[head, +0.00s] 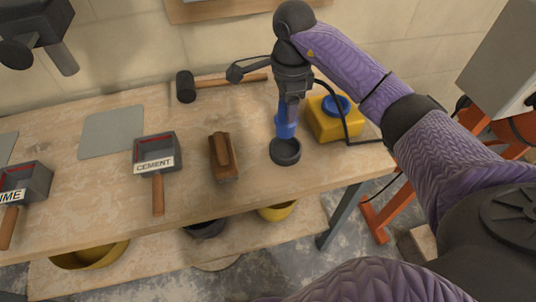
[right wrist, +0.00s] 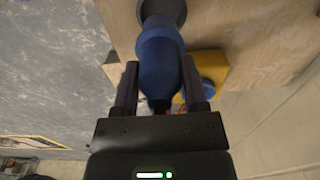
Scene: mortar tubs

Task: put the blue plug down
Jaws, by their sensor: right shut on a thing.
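My right gripper (head: 290,106) is shut on the blue plug (head: 285,128) and holds it upright near the table's front right. The plug's lower end is at a round black dish (head: 286,155), and I cannot tell whether it rests inside or hangs just above. In the right wrist view the blue plug (right wrist: 160,60) sits between the two fingers of my right gripper (right wrist: 158,68), with the black dish (right wrist: 168,8) just beyond its end.
A yellow container (head: 330,127) with a blue cap stands close right of the plug. A wooden float (head: 222,158), a CEMENT scoop (head: 155,160) and a mallet (head: 187,87) lie to the left. Tubs (head: 92,257) stand on the lower shelf. A dark grey object (head: 40,32) is at the top left.

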